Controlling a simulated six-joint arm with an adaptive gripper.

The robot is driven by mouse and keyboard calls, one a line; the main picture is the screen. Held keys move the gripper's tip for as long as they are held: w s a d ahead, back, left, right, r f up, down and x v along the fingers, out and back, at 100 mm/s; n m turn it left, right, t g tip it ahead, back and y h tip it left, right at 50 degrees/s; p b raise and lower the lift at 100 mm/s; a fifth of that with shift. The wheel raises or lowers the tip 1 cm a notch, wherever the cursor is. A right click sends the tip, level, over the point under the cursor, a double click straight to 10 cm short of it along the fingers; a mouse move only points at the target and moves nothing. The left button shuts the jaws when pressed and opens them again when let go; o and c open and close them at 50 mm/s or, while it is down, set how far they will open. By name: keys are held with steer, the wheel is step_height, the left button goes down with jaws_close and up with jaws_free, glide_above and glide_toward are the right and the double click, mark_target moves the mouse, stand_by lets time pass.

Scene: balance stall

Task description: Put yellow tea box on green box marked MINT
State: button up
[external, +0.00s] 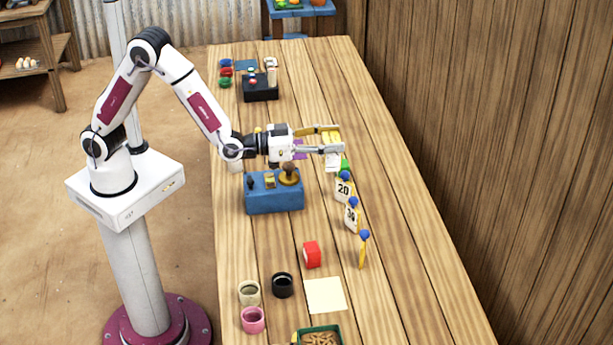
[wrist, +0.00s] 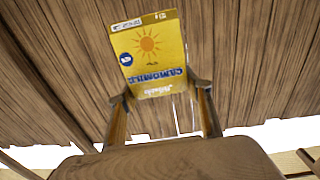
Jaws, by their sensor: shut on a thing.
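The yellow tea box (wrist: 150,55), printed with a sun and CAMOMILE, is held between the two fingers of my gripper (wrist: 162,100). The lettering appears upside down in the wrist view. In the external view my gripper (external: 330,142) is over the table beyond the blue scale, and the yellow box (external: 334,135) shows partly between its fingers. A small green thing (external: 345,164) shows just below and right of the gripper. It may be the green box, but it is mostly hidden and no MINT marking is readable.
A blue scale (external: 265,201) stands near the gripper. Cards marked 20 (external: 343,190) and 30 (external: 351,217) stand close by with blue-topped holders. A red box (external: 312,254), a black cup (external: 282,285) and a pale sheet (external: 325,295) lie nearer. The table's right side is clear.

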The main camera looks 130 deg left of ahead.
steer(key=s+a+f, duration=0.1)
steer(key=s+a, duration=0.4)
steer(key=a, duration=0.6)
steer(key=s+a+f, duration=0.1)
steer(key=s+a, duration=0.3)
steer(key=a, duration=0.6)
steer(key=shift+y, duration=0.3)
steer(key=f, duration=0.4)
steer(key=shift+s+a+f, duration=0.2)
steer(key=shift+a+f, duration=0.05)
steer(key=shift+a, duration=0.1)
step_height(320, 180, down, 6)
steer(key=shift+f, duration=0.15)
steer(key=shift+f, duration=1.85)
steer(key=shift+f, duration=0.2)
